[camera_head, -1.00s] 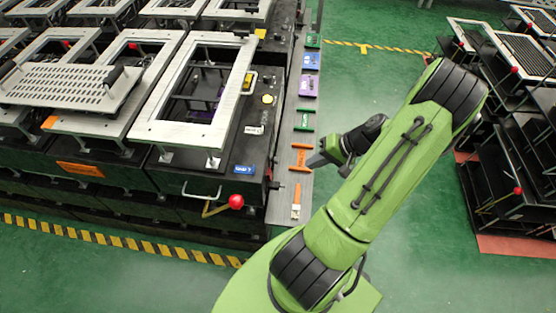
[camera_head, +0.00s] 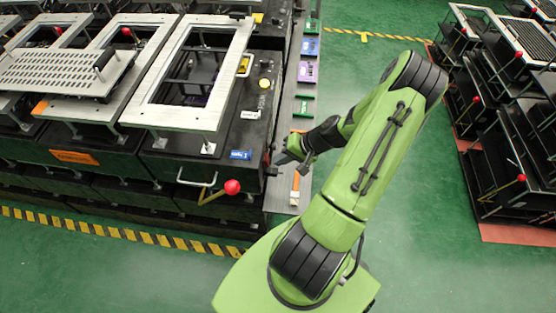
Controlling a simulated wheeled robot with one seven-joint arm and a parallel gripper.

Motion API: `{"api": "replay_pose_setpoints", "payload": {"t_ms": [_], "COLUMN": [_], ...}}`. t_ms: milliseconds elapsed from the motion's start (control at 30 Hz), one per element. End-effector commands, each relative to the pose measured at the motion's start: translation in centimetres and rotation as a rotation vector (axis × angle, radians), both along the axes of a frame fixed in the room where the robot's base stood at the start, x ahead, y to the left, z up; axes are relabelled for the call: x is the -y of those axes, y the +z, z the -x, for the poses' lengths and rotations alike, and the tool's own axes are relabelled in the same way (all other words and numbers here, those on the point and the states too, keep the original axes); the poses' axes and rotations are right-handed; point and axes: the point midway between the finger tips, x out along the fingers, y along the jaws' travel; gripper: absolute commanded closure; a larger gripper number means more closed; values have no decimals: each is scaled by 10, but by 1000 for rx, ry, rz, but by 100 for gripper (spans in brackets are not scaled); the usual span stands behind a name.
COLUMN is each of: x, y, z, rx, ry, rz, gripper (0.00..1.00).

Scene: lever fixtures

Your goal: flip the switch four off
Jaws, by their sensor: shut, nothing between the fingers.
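A grey strip (camera_head: 279,199) along the right side of the black machine carries a row of small coloured fixtures. From the far end these are a green one (camera_head: 313,23), a blue one (camera_head: 309,47), a purple one (camera_head: 307,72) and another green one (camera_head: 303,105). An orange and white piece (camera_head: 295,188) is at the near end. I cannot tell which is switch four or how it is set. Contact with the strip cannot be told.
The black machine (camera_head: 225,180) with a white frame (camera_head: 170,116) on top stands left of the strip. A red-knobbed lever (camera_head: 232,187) sticks out at its front corner. Black racks (camera_head: 497,180) stand at the right. Green floor (camera_head: 385,45) lies clear between.

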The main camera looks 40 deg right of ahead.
Motion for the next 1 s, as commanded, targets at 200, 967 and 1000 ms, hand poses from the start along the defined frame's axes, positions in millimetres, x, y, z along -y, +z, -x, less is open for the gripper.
{"api": "replay_pose_setpoints", "payload": {"t_ms": [200, 967, 1000], "x": [-7, -12, -12], "y": [-2, 1, 3], "z": [-9, -16, -16], "rx": [0, 93, 92], "ry": [-1, 4, 4], "rz": [-1, -71, -72], "gripper": [100, 100, 100]}}
